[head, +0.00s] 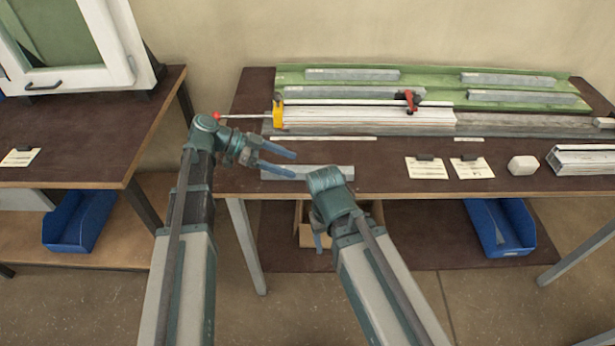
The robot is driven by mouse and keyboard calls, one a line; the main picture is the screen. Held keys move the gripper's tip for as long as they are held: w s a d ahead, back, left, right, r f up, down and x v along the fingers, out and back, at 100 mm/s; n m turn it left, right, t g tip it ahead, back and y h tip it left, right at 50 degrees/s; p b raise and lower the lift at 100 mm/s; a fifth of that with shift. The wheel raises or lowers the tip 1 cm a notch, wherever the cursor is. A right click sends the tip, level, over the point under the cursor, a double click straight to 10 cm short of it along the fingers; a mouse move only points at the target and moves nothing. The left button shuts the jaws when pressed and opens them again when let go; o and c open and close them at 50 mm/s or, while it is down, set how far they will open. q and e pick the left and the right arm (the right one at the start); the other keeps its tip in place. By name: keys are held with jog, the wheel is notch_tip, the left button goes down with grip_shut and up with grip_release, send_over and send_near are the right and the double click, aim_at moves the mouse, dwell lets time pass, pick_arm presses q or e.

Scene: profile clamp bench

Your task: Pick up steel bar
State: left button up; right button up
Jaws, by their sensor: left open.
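A grey steel bar (335,169) lies near the front edge of the bench, left of centre. My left gripper (294,164) is open, its two blue fingers apart and pointing right. The fingers overlap the bar's left part in the picture; I cannot tell whether they touch it or are above it. My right gripper (319,236) hangs down at the bench's front edge, mostly hidden behind its own wrist, which also covers part of the bar. More grey bars lie in the green tray, such as one at the back left (350,74) and one at the back right (508,79).
A clamp fixture with a long pale profile (370,118), a yellow block (278,113) and a red clamp (409,100) runs in front of the green tray (440,75). Cards (426,168), a white block (522,165) and another profile (580,160) lie right. Blue bins (500,226) stand below.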

aim_at(307, 169)
pick_arm(q)
jog(key=shift+d+f, duration=0.25)
jog(key=shift+d, duration=0.25)
jog(key=b+x, duration=0.2)
jog(key=x, duration=0.3)
jog(key=shift+s+d, duration=0.1)
jog(key=shift+d, duration=0.05)
jog(key=shift+r, duration=0.15)
grip_shut()
